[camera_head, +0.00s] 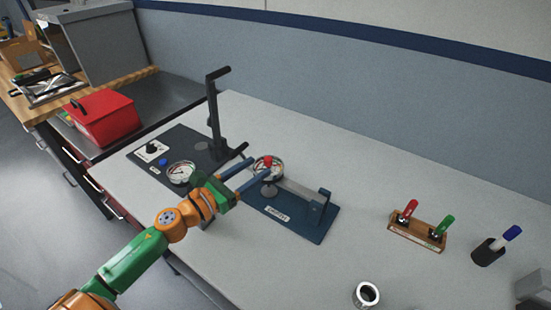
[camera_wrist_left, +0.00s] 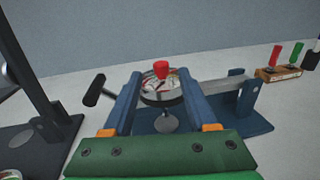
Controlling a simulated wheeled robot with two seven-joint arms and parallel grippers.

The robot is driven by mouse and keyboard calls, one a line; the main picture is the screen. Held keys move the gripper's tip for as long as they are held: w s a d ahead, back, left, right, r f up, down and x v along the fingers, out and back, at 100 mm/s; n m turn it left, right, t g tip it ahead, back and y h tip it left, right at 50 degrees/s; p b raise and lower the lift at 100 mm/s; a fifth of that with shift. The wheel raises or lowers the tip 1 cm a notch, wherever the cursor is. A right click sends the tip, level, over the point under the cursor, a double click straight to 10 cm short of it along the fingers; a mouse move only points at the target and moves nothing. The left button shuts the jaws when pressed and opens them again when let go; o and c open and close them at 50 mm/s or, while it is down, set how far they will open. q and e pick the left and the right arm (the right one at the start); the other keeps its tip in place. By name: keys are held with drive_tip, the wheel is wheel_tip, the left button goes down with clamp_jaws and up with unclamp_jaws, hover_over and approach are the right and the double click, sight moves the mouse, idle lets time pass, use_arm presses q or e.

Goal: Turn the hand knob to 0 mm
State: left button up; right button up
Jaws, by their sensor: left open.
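A round white dial (camera_head: 276,174) with a red knob (camera_head: 267,161) on top stands at the left end of a blue base plate (camera_head: 310,227). In the left wrist view the dial (camera_wrist_left: 163,90) faces up and the red knob (camera_wrist_left: 161,69) is upright above it. I cannot read the scale. My left gripper (camera_head: 257,165) is open, its two blue fingers reaching either side of the dial and red knob. In the left wrist view a gap shows between each finger and the red knob. I cannot tell whether a finger touches the dial's rim. My right gripper is not in view.
A black plate with a tall stand (camera_head: 214,115), a second dial (camera_head: 181,172) and a black knob (camera_head: 150,147) lies to the left.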

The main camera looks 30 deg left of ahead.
sight(265, 162)
use_arm(q)
drive_tip(key=p+x, duration=0.1)
drive_tip(key=x, duration=0.3)
drive_tip(key=shift+w+d+r, duration=0.2)
drive_tip(key=shift+w, duration=0.05)
drive_tip(key=shift+w+d+f, duration=0.1)
drive_tip(key=shift+w+f, duration=0.05)
drive_tip(key=shift+w, duration=0.25)
drive_tip(key=shift+s, duration=0.2)
clamp_jaws()
